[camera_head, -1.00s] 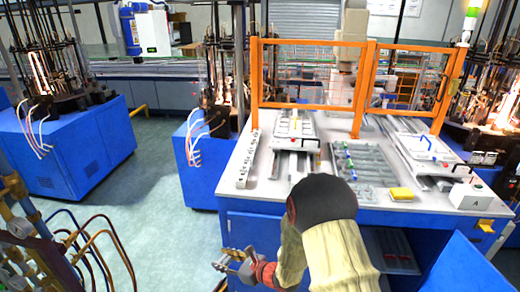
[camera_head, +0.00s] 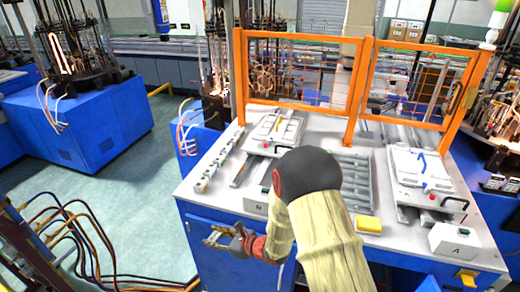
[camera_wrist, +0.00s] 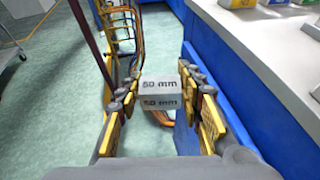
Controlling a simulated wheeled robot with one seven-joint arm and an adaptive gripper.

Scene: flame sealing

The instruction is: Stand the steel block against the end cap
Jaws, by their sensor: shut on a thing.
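My gripper (camera_head: 222,237) is low in front of the blue front of the workbench, left of my forearm in the head view. In the wrist view my gripper (camera_wrist: 158,94) has its yellow-padded fingers closed on a steel block (camera_wrist: 160,88). The block is pale grey and marked "50 mm" on two faces. It is held clear of the bench, with floor and the blue cabinet side seen beyond. The block is too small to make out in the head view. I cannot pick out the end cap for certain in either view.
The white-topped workbench (camera_head: 195,190) carries a grey slotted tray (camera_head: 356,180), a yellow block (camera_head: 368,224), a white box marked A (camera_head: 453,239) and two white-plated fixtures. An orange guard frame (camera_head: 240,85) stands behind. Hoses (camera_head: 80,235) stand at lower left; green floor lies between.

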